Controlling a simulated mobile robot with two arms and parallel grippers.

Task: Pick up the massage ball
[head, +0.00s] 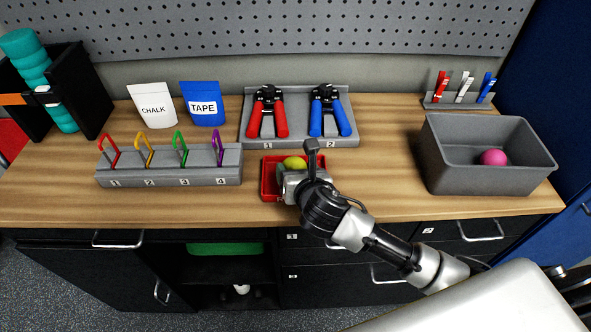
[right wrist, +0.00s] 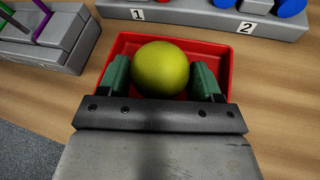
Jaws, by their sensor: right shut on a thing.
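A yellow-green ball (head: 295,162) sits in a small red tray (head: 267,180) near the front of the wooden counter. My right gripper (head: 291,174) reaches into the tray and is shut on this ball. In the right wrist view the ball (right wrist: 161,66) lies between the two green fingers, with the red tray (right wrist: 222,60) around it. I cannot tell whether the ball touches the tray floor. A pink ball (head: 493,157) lies in a grey bin (head: 435,170) at the right. My left gripper is not in view.
Behind the tray a grey rack (head: 297,114) holds red and blue hand grips. A carabiner block (head: 170,168) stands left, with chalk (head: 153,105) and tape (head: 201,104) pouches behind it. Bare counter (head: 380,185) lies between tray and bin.

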